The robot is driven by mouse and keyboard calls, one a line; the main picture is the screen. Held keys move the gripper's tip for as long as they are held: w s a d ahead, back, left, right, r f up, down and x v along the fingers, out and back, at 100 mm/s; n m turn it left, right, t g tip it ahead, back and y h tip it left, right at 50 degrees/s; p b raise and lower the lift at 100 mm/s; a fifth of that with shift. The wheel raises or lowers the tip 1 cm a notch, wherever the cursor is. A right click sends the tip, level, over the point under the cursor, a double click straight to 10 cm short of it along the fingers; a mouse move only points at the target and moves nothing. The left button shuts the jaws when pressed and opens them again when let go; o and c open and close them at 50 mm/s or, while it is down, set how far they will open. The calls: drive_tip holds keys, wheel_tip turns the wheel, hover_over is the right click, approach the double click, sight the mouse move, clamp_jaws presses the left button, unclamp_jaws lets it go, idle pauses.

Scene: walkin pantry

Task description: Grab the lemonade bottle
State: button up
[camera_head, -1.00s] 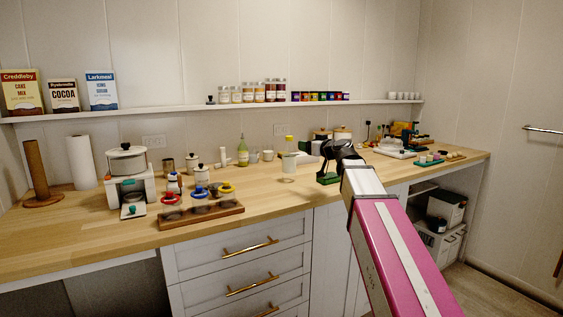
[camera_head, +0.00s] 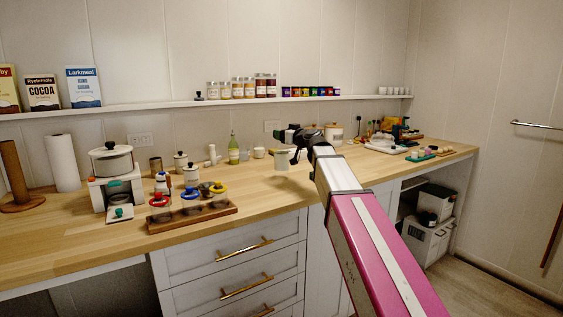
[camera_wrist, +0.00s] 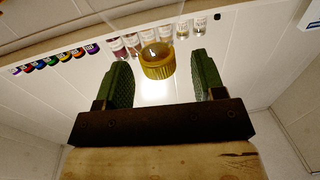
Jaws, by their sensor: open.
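A pale, see-through bottle (camera_head: 282,161), which I take for the lemonade bottle, stands on the wooden counter. Its top is hidden behind my gripper (camera_head: 291,138) in the head view. In the wrist view its yellow cap (camera_wrist: 158,60) shows between the two green fingers of my gripper (camera_wrist: 160,75), nearer the left finger, with gaps on both sides. My gripper is open and empty. A greenish bottle (camera_head: 233,150) stands farther back to the left on the counter.
To the left, a wooden tray (camera_head: 192,217) holds jars with coloured rings. A white appliance with a pot (camera_head: 111,160) stands beyond it. A wall shelf (camera_head: 150,106) with jars and boxes runs above the counter. Bare counter lies in front of the bottle.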

drive_tip(key=x, duration=0.3)
drive_tip(key=shift+w+a+f, duration=0.15)
drive_tip(key=shift+w+a, duration=0.05)
clamp_jaws()
